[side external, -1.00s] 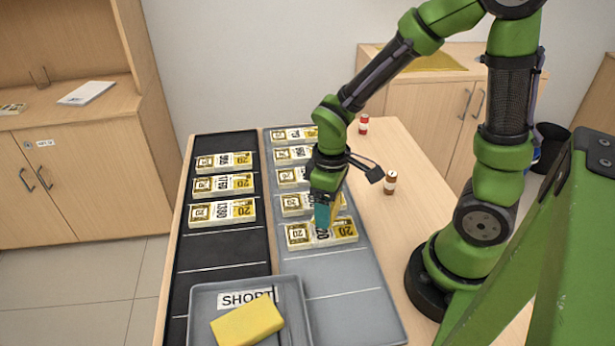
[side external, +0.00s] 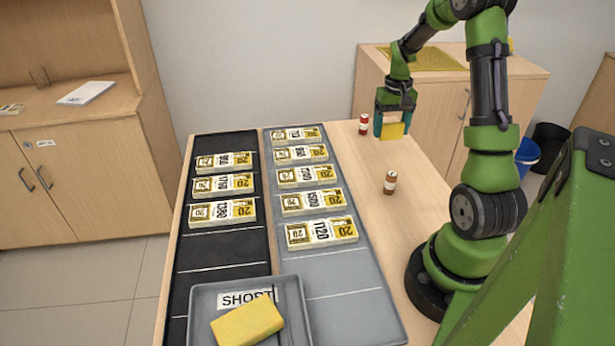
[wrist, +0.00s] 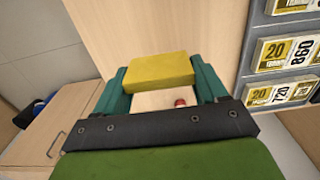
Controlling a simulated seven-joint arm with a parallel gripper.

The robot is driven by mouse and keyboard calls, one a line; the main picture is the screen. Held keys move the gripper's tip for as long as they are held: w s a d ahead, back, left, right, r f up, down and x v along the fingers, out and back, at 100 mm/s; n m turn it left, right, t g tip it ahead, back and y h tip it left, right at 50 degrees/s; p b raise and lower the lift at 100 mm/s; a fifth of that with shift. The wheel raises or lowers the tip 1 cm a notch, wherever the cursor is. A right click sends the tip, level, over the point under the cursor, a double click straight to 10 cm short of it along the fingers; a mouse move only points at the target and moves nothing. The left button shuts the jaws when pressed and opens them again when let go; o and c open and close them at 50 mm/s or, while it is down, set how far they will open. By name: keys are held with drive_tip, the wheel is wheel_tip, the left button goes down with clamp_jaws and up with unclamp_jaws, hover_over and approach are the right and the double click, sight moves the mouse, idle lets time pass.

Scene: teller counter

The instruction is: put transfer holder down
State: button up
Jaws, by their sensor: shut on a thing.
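My gripper (side external: 393,127) is shut on a plain yellow block (side external: 392,131), which looks to be the transfer holder. I cannot tell whether the block touches the table. In the wrist view, the yellow block (wrist: 158,71) spans between the two teal fingers (wrist: 160,85), and bare wood lies beyond it.
A grey tray (side external: 335,273) and a black tray (side external: 222,250) hold rows of banknote bundles. A smaller grey tray (side external: 205,300) marked SHORT holds another yellow block (side external: 247,323). Bare table lies around the bottles.

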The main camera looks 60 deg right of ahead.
sight(385, 160)
drive_tip(key=shift+f, duration=3.6)
drive_tip(key=shift+f, duration=0.15)
drive_tip(key=o, duration=1)
drive_tip(key=shift+o, duration=0.2)
